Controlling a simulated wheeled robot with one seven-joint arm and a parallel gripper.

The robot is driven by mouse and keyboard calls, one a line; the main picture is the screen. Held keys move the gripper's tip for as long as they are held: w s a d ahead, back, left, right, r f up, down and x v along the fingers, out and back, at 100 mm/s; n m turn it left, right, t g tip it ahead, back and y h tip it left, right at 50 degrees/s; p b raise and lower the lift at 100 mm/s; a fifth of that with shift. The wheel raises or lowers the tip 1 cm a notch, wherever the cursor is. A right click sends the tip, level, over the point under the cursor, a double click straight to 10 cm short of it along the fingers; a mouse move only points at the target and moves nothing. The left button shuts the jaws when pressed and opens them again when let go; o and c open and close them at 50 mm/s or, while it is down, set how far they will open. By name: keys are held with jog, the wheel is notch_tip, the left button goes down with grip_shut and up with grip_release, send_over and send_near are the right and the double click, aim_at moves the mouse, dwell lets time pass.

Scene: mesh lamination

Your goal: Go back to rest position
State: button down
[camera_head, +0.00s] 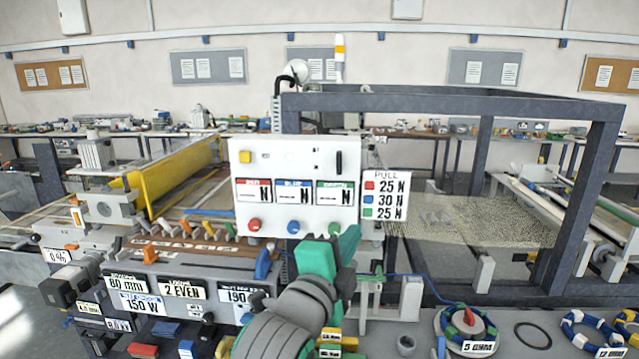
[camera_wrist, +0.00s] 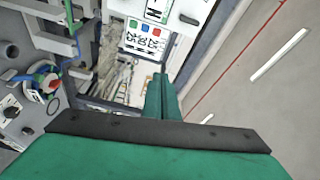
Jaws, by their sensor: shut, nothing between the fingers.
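My gripper (camera_head: 348,240) is green and sits at the end of my grey arm, in front of the lower right corner of the white control panel (camera_head: 262,165). In the wrist view its green fingers (camera_wrist: 162,78) are together with nothing between them. The panel has red, blue and green knobs below three labelled displays. The green knob (camera_head: 334,228) is close to the fingertips in the head view; I cannot tell whether they touch. The panel also shows at the top of the wrist view (camera_wrist: 190,15).
A sign (camera_head: 386,196) reading 25 N, 30 N, 25 N stands right of the panel. A grey frame (camera_head: 575,210) rises over mesh at the right. A grey console (camera_head: 180,280) with labels lies lower left. Rings and a spool (camera_head: 467,325) lie on the front right surface.

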jog(key=s+a+f+n+y, duration=0.1)
jog(key=s+f+n+y, duration=0.3)
jog(key=f, duration=0.7)
jog(key=s+a+f+n+t, duration=0.1)
jog(key=s+f+n, duration=0.1)
jog(key=f+n, duration=0.7)
jog(key=s+a+f+n+y, duration=0.1)
jog(key=s+f+n+y, duration=0.15)
jog(key=f, duration=0.95)
jog(key=s+a+f+n+g+y, duration=0.1)
jog(key=s+f+n, duration=0.3)
jog(key=s+f, duration=0.85)
jog(key=s+a+n+g, duration=0.1)
jog(key=s, duration=1.9)
jog(key=shift+s+a+f, duration=0.3)
jog(key=shift+f, duration=0.1)
